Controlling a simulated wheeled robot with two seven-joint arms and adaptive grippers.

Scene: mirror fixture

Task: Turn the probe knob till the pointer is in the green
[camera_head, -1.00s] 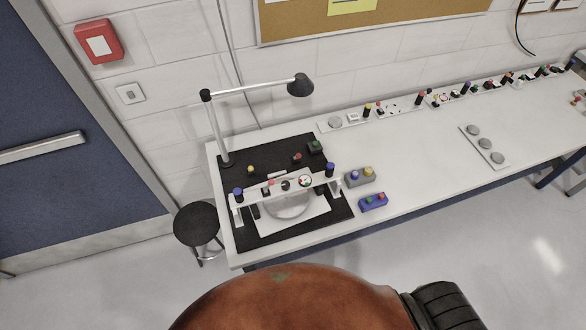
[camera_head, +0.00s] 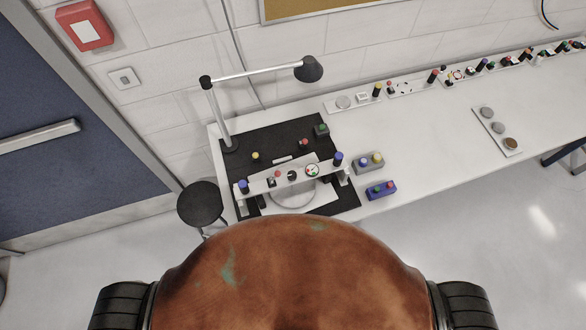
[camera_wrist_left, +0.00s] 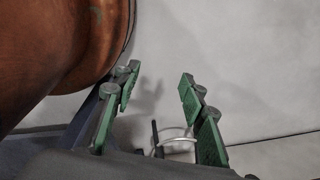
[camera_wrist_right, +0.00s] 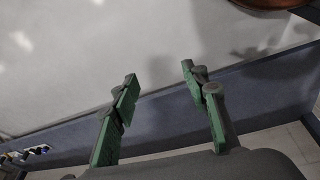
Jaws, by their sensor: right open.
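The fixture is a white bar (camera_head: 262,184) raised over a black mat, with a blue-topped post at each end. A round white dial (camera_head: 312,170) sits on the bar near its right end; its pointer and any green zone are too small to read. A dark knob (camera_head: 292,175) is just left of the dial, with a small red knob (camera_head: 277,174) further left. I cannot tell which is the probe knob. My left gripper (camera_wrist_left: 158,92) is open and empty over grey floor. My right gripper (camera_wrist_right: 159,80) is open and empty by the bench's edge. Neither gripper shows in the head view.
A lamp (camera_head: 309,69) arches over the mat (camera_head: 235,161). Grey (camera_head: 369,163) and blue (camera_head: 381,190) button boxes stand right of it. A black stool (camera_head: 202,204) is at left.

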